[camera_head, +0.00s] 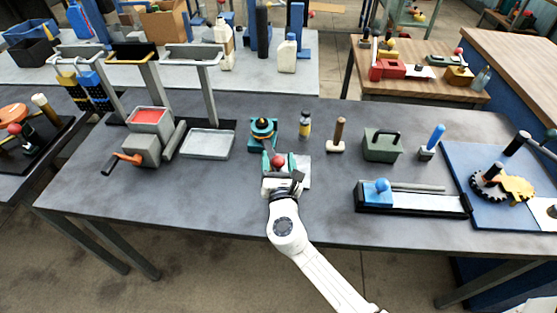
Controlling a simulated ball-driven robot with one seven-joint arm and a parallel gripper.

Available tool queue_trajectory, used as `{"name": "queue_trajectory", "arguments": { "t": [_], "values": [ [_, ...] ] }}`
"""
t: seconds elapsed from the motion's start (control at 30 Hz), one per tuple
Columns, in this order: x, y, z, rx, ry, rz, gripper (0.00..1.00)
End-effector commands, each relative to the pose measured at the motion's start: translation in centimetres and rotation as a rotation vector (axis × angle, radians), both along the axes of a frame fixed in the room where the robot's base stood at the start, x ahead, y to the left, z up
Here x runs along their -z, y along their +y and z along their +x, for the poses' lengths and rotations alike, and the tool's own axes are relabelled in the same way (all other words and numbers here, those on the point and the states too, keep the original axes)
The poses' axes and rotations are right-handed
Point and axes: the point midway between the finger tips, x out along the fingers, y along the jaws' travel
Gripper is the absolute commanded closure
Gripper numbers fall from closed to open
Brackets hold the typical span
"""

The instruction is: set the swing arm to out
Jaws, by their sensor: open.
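A teal swivel base (264,130) with a dark and yellow top stands near the middle of the grey table. What looks like its swing arm (270,147) points toward me, ending in a red ball knob (277,161). My gripper (283,177) is open, close to the knob on its near side. I cannot tell whether the fingers touch the knob or are around it. The gripper hides part of a light plate (302,172) under and beside it. No label for the arm's positions is readable.
Left are a grey box with a crank (141,148) and a shallow metal tray (207,144). Right of the base are a small bottle (305,125), a wooden-handled tool (338,134) and a green box (381,146). A blue-knobbed slide (413,195) lies front right.

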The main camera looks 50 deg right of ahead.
Motion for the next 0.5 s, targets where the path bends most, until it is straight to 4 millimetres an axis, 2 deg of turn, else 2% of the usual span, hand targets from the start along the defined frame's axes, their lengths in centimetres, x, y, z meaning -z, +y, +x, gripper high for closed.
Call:
{"name": "queue_trajectory", "arguments": {
  "t": [0.17,0.5],
  "values": [
    [0.2,1.4,-1.3,-0.003,0.002,0.000,0.36],
    [0.2,5.8,-5.9,-0.001,0.001,0.001,0.36]
  ]
}}
